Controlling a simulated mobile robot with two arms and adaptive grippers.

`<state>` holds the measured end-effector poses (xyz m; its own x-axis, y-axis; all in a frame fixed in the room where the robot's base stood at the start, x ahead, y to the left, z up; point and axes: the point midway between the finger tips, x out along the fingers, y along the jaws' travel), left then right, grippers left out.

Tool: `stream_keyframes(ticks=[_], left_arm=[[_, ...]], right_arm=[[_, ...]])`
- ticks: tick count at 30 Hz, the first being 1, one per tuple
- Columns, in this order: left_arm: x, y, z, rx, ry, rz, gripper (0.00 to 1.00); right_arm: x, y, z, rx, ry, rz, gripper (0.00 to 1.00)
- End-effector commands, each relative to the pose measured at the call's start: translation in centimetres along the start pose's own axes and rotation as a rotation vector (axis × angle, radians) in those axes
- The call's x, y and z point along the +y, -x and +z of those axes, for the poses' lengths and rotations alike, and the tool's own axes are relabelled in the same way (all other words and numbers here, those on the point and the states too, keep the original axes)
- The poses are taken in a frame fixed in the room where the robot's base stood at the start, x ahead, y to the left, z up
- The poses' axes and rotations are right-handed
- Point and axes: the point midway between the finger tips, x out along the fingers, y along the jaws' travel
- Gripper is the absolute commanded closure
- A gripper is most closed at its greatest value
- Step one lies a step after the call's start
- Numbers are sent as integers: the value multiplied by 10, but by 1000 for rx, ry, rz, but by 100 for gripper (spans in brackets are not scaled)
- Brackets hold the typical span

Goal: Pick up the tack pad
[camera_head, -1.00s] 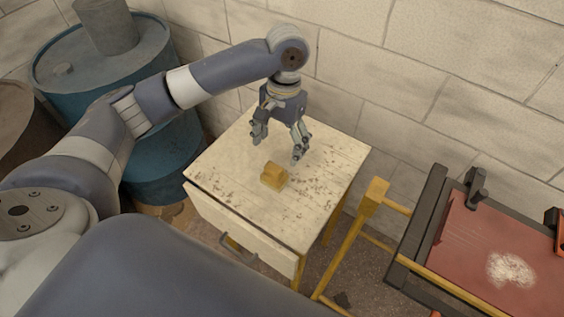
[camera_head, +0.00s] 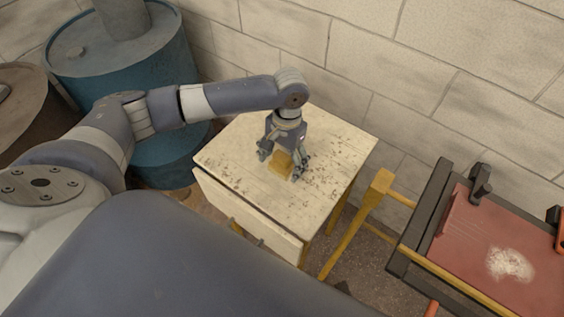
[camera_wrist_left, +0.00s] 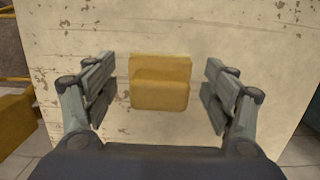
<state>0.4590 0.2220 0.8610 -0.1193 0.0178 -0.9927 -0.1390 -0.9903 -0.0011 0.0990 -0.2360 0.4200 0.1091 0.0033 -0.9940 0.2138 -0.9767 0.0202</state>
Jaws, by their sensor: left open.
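The tack pad appears to be the small yellow-tan block (camera_head: 281,162) on top of the white cabinet. It has a stepped top and also shows in the left wrist view (camera_wrist_left: 160,82). My left gripper (camera_head: 280,171) is open, with its fingers down on either side of the block. In the left wrist view its fingers (camera_wrist_left: 160,92) stand left and right of the block with a gap on each side, not touching it. My right gripper is not in view.
The cabinet top (camera_head: 235,155) is speckled and otherwise clear. A blue drum (camera_head: 120,60) stands at the left. A yellow-framed bench with a red panel (camera_head: 470,240) and dark clamps (camera_head: 480,182) is at the right. A block wall (camera_head: 420,80) runs behind.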

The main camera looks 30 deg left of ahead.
Motion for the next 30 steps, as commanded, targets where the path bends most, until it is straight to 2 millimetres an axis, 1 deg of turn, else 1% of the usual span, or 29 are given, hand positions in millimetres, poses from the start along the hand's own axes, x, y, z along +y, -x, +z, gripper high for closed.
stream_keyframes(ticks=[2,5,6,8,9,18,22,26,30], left_arm=[[0,0,0,0,0,0,22],[0,0,0,0,0,0,43],[0,0,0,0,0,0,52],[0,0,0,0,0,0,66],[0,0,0,0,0,0,71],[0,1,0,0,0,0,71],[0,5,0,2,0,1,71],[0,16,1,3,-1,2,71],[0,38,3,4,-1,2,71]], right_arm=[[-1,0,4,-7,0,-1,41],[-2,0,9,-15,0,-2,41],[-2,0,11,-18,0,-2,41],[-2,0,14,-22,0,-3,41],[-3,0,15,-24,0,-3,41],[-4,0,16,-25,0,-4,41],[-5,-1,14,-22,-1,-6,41],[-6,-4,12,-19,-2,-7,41],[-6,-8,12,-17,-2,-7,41]])
